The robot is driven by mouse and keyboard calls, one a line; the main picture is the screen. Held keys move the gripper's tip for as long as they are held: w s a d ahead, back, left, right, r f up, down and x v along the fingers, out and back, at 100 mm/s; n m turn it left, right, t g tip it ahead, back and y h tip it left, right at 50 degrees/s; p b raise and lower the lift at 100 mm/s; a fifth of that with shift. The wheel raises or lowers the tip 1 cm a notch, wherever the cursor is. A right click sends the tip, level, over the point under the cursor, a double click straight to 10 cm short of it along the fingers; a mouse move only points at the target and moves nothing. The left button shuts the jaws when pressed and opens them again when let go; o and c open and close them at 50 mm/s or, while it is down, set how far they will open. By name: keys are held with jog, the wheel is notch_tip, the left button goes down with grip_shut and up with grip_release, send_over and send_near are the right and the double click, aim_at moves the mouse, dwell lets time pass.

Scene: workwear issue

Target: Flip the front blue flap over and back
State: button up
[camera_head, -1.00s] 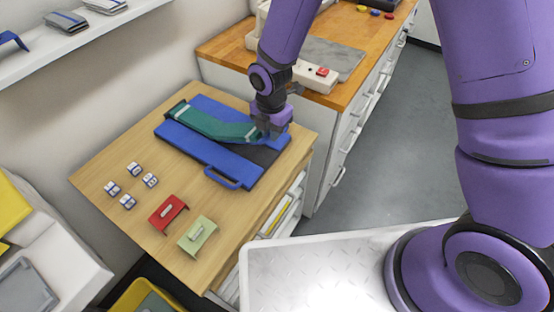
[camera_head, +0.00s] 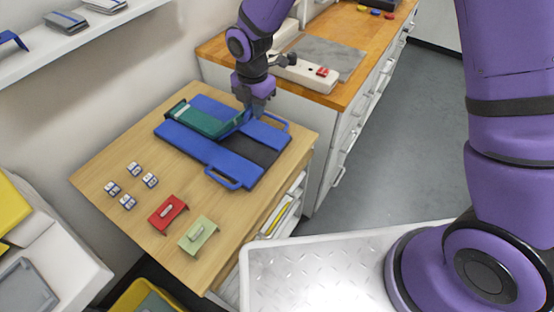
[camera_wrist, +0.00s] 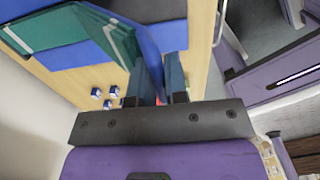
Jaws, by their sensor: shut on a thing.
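A blue folder-like mat (camera_head: 192,142) lies on the small wooden table, with a dark grey strip (camera_head: 250,147) bare on it and a blue handle (camera_head: 223,180) at its near edge. A flap, green on its upper face (camera_head: 205,120) with a pale band near its far left end, is raised and bent over the mat. It also shows in the wrist view (camera_wrist: 60,28), with a blue part running to the fingers. My gripper (camera_head: 257,111) is shut on the flap's blue end, above the mat's right side. The fingers (camera_wrist: 160,68) hide the exact contact.
The wooden table (camera_head: 110,180) also bears several small blue-and-white blocks (camera_head: 135,169), a red piece (camera_head: 168,212) and a light green piece (camera_head: 198,236) in front of the mat.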

jog(key=shift+w+a+r, duration=0.6)
jog(key=shift+a+r, duration=0.2)
jog(key=shift+w+a+r, duration=0.6)
jog(key=shift+a+r, duration=0.15)
jog(key=shift+a, duration=0.05)
jog(key=w+a+r, duration=0.3)
jog(key=w+a, duration=0.3)
jog(key=a, duration=0.1)
jog(key=shift+a, duration=0.4)
jog(key=shift+w+a, duration=0.7)
jog(key=shift+a, duration=0.2)
jog(key=shift+w+a, duration=0.7)
jog(key=shift+a, duration=0.15)
jog(key=shift+w+a+f, duration=0.3)
jog(key=shift+w+a, duration=0.45)
jog(key=shift+a, duration=0.25)
jog(key=shift+w+a+f, duration=0.25)
jog(key=shift+w+a, duration=0.5)
jog(key=shift+a, duration=0.2)
